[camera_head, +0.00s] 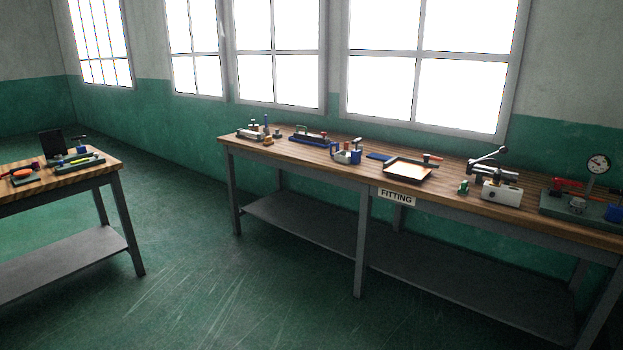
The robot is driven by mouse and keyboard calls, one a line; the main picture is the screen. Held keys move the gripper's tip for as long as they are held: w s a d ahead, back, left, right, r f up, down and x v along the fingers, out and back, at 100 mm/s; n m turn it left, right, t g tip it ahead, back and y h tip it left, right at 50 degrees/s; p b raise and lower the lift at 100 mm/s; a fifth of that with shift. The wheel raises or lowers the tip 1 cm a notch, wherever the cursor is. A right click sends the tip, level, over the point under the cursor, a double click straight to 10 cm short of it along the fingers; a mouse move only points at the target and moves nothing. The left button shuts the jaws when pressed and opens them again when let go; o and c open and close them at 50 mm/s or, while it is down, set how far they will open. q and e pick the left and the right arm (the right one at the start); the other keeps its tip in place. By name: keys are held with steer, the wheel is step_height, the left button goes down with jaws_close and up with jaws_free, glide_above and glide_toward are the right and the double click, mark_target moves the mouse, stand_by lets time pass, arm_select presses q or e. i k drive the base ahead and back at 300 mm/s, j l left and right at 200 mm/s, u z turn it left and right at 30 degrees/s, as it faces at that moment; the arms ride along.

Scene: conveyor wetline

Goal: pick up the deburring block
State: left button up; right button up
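I cannot tell for certain which of the small items is the deburring block; they are too small and far away. On the long wooden workbench (450,192) stand a small orange-tan block (268,141) at the left end, a blue fixture (312,140), a blue and white item (347,156), a small green item (463,187) and a white block with a lever press (502,192). Neither of my grippers is in view.
A sign reading FITTING (397,196) hangs on the bench's front edge. A shallow tray (408,179) sits mid-bench. A green fixture with a dial gauge (598,163) stands at the right. A second bench (70,173) with several tools stands left. Green floor (200,265) between them is clear.

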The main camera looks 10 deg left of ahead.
mark_target(269, 141)
steer(key=i+j+u, duration=0.3)
steer(key=i, duration=0.8)
steer(key=i+j+u, duration=0.15)
steer(key=i+u, duration=0.15)
steer(key=i, duration=0.8)
